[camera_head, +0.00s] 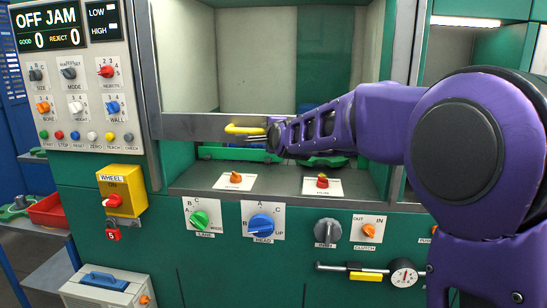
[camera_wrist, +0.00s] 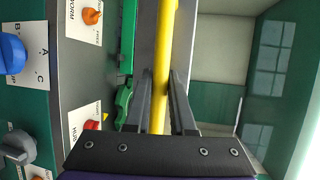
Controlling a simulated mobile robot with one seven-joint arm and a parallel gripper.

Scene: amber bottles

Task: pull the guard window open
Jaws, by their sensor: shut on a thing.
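The guard window is a clear pane with a grey metal bottom rail (camera_head: 188,127) in the head view. A yellow bar handle (camera_head: 243,129) runs along that rail. My gripper (camera_head: 262,138) reaches in from the right at the handle, and its dark fingers partly cover the handle's right end. In the wrist view the yellow handle (camera_wrist: 161,65) passes between the two dark fingers of my gripper (camera_wrist: 160,85), which is shut on it. Below the rail there is a gap above the grey sill, with green parts showing in it.
Two knobs on white plates, one orange (camera_head: 236,178) and one red (camera_head: 322,181), stand on the sill under my gripper. A control panel (camera_head: 82,85) is at left, with a yellow wheel box (camera_head: 121,190) below it. Several selector knobs line the green front.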

